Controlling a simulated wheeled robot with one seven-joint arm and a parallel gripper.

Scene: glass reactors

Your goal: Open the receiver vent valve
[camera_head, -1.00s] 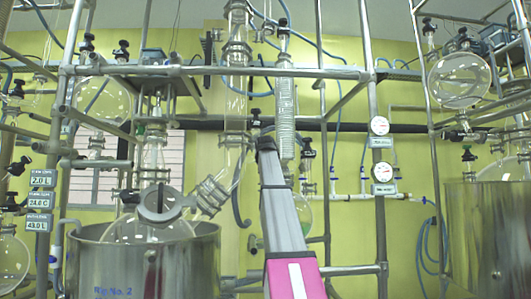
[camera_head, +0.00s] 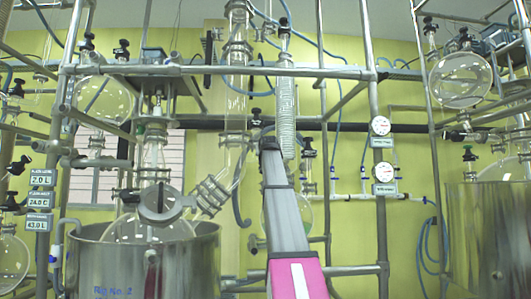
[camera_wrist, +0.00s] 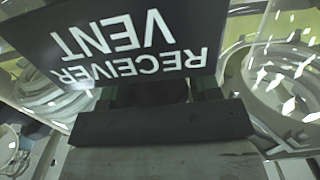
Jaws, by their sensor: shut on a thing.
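In the wrist view, a black label (camera_wrist: 130,40) reading "RECEIVER VENT" shows upside down and tilted, right in front of my gripper (camera_wrist: 160,98). My gripper's fingers are shut on a dark part between them, which I take to be the receiver vent valve's handle (camera_wrist: 160,90). The label and the fingers hide most of it, so its turned position cannot be told. In the head view, my grey and pink arm reaches up to the middle of the glass rig.
A steel bath (camera_head: 190,262) with a glass vessel stands at left. Metal frame pipes (camera_head: 374,200) and two gauges (camera_head: 380,126) are right of my arm. Another steel vessel (camera_head: 485,240) stands at far right. Glass tubing (camera_head: 236,95) and blue hoses surround the arm's end closely.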

